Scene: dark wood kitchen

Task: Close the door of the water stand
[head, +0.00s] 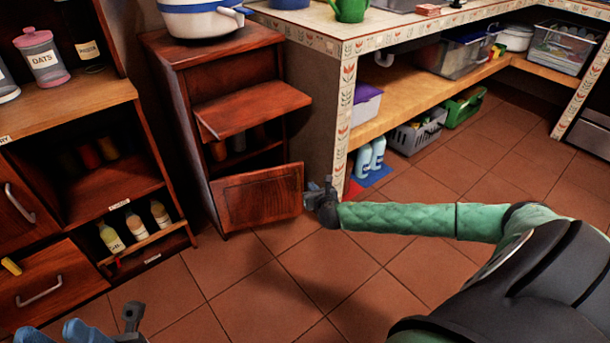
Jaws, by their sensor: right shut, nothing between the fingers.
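The water stand (184,100) is a narrow dark wood cabinet left of the tiled counter, with a white and blue pot on top. Its lower panelled door (258,198) stands ajar, its right side out from the frame. Above it a wooden flap (253,107) sticks out, with a dark opening below. My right gripper (320,196) is shut and empty, close to the door's right edge; I cannot tell whether it touches. My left gripper (125,322) is only partly in view at the bottom left edge, well away from the stand, and its fingers are unclear.
An open shelf unit (80,100) with jars and bottles stands left of the stand. The tiled counter leg (345,120) is just to its right. White and blue bottles (371,158) stand on the floor under the counter. The tiled floor (270,275) before the stand is clear.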

